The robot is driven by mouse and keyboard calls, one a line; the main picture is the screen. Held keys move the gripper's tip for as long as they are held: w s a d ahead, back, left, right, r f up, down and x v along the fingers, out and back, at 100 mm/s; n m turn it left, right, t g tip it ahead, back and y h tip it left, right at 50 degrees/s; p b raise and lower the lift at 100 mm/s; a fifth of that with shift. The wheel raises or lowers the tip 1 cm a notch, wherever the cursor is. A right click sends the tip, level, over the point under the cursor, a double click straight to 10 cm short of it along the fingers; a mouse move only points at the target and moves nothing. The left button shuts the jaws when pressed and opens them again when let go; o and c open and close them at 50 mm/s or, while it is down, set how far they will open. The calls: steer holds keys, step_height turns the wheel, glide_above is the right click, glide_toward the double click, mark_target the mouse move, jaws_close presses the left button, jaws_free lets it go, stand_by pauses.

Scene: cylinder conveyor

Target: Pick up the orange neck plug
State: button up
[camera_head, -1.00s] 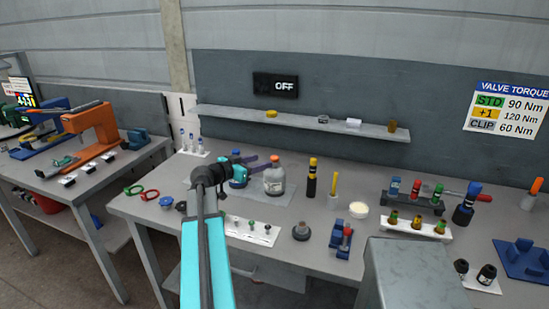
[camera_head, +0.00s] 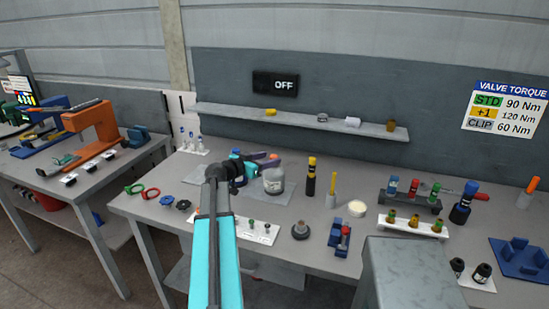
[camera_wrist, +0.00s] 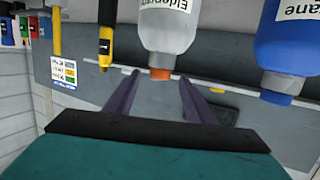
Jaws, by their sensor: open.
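The orange neck plug (camera_wrist: 160,73) sits in the neck of a grey bottle (camera_wrist: 168,25), which shows upside down in the wrist view. In the head view the bottle (camera_head: 273,184) stands upright on a pale mat, and the plug (camera_head: 273,156) shows as a small orange spot at its top. My gripper (camera_wrist: 158,79) is open, with one purple finger on each side of the plug and visible gaps between. In the head view my gripper (camera_head: 263,158) is at the height of the bottle's neck and partly hides it.
A blue-capped bottle (camera_wrist: 283,45) stands close beside the grey one, mostly hidden behind my gripper in the head view. A wall shelf (camera_head: 300,122) with small items runs behind. A grey box (camera_head: 410,270) is in front right.

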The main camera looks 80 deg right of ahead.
mark_target(274, 157)
steer(key=p+x, duration=0.1)
steer(key=x, duration=0.1)
steer(key=shift+s+d+r+p, duration=0.15)
steer(key=shift+s+d+p, duration=0.1)
steer(key=shift+p, duration=0.1)
steer(key=shift+p+x, duration=0.3)
steer(key=shift+x, duration=0.5)
steer(key=shift+c, duration=0.3)
steer(key=c, duration=1.1)
